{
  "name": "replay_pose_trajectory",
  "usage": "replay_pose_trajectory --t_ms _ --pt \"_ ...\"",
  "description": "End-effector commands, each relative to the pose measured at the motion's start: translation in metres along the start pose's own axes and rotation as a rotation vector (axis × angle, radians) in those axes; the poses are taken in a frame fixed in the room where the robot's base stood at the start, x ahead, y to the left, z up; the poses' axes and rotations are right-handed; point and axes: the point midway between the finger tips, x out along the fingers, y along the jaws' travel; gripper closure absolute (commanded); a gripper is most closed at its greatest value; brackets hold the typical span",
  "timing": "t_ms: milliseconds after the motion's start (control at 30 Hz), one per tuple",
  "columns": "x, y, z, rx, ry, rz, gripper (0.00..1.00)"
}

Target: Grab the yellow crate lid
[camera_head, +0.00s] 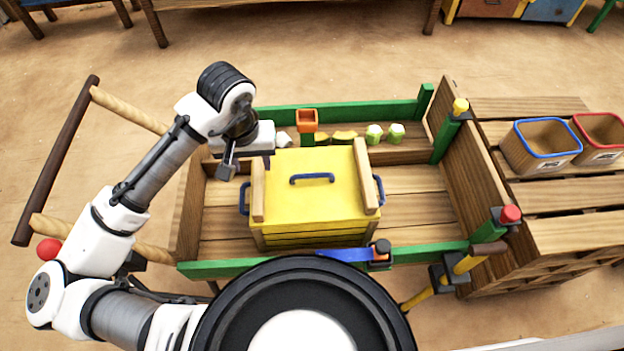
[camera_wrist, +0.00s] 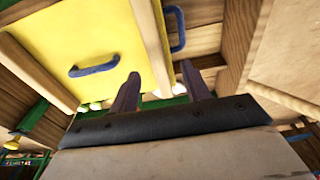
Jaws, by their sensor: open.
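The yellow crate lid (camera_head: 315,205) lies flat on a yellow slatted crate (camera_head: 315,238) in the wooden cart. A blue bar handle (camera_head: 312,178) stands on its top. Wooden strips run along its left and right edges. My gripper (camera_head: 256,158) is at the crate's back left corner, apart from the handle.
The cart has green rails (camera_head: 345,108) and a wooden end wall (camera_head: 470,170). An orange cup (camera_head: 307,121) and several yellow and green pieces line the back shelf. Blue-rimmed (camera_head: 541,147) and red-rimmed (camera_head: 600,138) bins stand at right. Bare cart floor (camera_head: 415,205) lies right of the crate.

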Motion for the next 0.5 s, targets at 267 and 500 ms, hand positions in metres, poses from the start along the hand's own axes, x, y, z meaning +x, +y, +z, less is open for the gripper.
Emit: replay_pose_trajectory --t_ms 267,500 --pt "0.021 0.001 0.001 0.000 0.000 -0.001 0.53" --pt "0.055 0.004 0.003 -0.002 0.000 0.000 0.53"
